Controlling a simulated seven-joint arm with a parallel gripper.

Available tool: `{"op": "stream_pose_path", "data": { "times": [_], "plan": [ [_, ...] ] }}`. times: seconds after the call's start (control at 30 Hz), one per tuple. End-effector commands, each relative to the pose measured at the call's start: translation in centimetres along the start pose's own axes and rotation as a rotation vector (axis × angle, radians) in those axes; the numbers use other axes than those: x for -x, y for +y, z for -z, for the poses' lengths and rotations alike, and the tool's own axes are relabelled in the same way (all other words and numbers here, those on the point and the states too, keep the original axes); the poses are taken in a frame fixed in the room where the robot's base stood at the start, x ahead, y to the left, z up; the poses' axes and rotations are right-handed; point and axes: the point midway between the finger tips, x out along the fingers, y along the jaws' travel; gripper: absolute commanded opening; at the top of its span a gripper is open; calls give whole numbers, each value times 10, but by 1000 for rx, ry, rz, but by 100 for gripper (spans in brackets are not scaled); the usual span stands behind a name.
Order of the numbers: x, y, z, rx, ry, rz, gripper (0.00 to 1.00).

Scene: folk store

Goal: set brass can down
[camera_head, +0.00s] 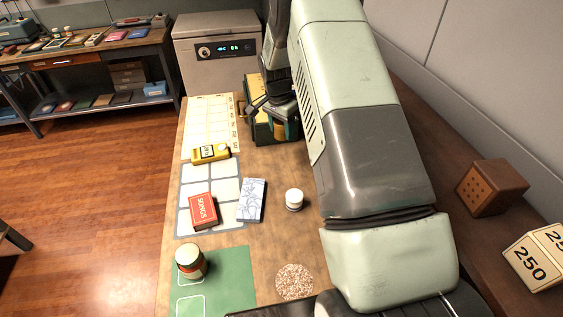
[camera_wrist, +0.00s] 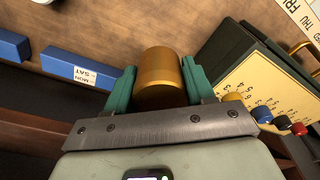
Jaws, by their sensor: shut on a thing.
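My gripper (camera_wrist: 160,90) is shut on the brass can (camera_wrist: 158,70), with a teal finger on each side of it. The can's smooth rounded side and flat end show in the wrist view. In the head view, my gripper (camera_head: 281,122) is at the far part of the wooden table, beside a dark green and yellow box. The can (camera_head: 279,128) shows there only as a small orange-brown patch between the fingers. I cannot tell whether its base touches the table.
The box (camera_wrist: 268,88) with coloured knobs is close right of my gripper. Bare wood lies between the patterned box and green box.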

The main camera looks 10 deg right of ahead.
Motion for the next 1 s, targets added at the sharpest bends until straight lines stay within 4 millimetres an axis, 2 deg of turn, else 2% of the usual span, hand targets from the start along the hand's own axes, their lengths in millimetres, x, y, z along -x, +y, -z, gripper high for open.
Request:
{"op": "stream_pose_path", "data": {
  "times": [0.4, 0.63, 0.8, 1.0],
  "plan": [
    [-69, -3, -4, -50, 2, -6, 12],
    [-87, -3, -6, -48, 3, -5, 12],
    [-111, -3, -9, -49, 2, -5, 12],
    [-115, -4, -9, -48, 4, -4, 12]
  ]
}}
